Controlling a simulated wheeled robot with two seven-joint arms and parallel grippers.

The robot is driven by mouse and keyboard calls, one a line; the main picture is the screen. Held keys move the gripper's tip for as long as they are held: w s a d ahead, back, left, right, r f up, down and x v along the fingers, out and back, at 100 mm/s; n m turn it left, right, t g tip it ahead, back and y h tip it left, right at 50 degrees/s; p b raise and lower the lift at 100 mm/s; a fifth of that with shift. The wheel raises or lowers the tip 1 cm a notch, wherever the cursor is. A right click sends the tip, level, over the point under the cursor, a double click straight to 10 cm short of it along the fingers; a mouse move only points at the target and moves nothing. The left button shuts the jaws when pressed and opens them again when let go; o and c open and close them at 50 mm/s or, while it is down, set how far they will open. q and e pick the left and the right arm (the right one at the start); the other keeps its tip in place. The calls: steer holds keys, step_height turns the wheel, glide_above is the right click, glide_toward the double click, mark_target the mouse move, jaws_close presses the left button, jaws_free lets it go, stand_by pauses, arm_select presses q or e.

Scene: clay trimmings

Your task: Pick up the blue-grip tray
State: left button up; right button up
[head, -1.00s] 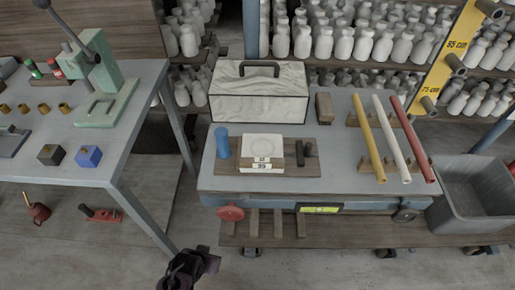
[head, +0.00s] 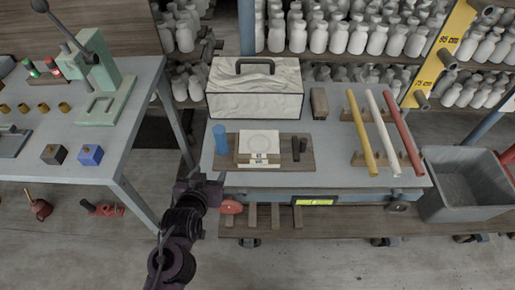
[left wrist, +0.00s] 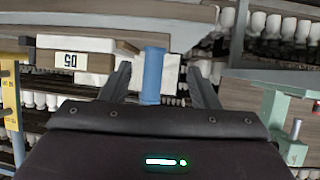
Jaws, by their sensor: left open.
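The blue-grip tray (head: 288,160) is a brown board lying flat on the grey cart top. It has an upright blue grip (head: 221,139) at its left end and a dark grip (head: 299,147) at its right. A white slab (head: 259,146) with a label sits on it. My left gripper (head: 218,180) is at the cart's front left corner, short of the blue grip. In the left wrist view the open jaws (left wrist: 157,74) show the blue grip (left wrist: 153,72) between their fingers in the picture; contact cannot be told. My right gripper is not in view.
A white box with a dark handle (head: 256,92) stands behind the tray. Yellow, white and red rods (head: 375,130) lie on wooden rests to the right. A grey bin (head: 460,190) stands right of the cart. The workbench (head: 110,150) is at left, with a gap between.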

mark_target(219, 139)
arm_select(q)
steer(key=w+d+t, duration=0.1)
steer(key=w+r+t+y, duration=0.1)
steer(key=t, duration=0.1)
steer(key=shift+d+r+n+t, duration=0.1)
steer(key=shift+d+n+t, duration=0.2)
steer(key=shift+d+n, duration=0.1)
steer(key=shift+w+d+r+t+y, duration=0.15)
steer(key=shift+r+t, duration=0.15)
steer(key=shift+t, duration=0.15)
steer(key=shift+w+d+r+t+y, duration=0.15)
steer(key=shift+r+t, duration=0.15)
steer(key=shift+t, duration=0.15)
steer(key=w+p, duration=0.1)
steer(key=w, duration=0.5)
steer(key=shift+w+a+p, duration=0.15)
steer(key=shift+w+p, duration=0.25)
steer(key=shift+w+f, duration=0.15)
steer(key=shift+w, duration=0.2)
jaws_close()
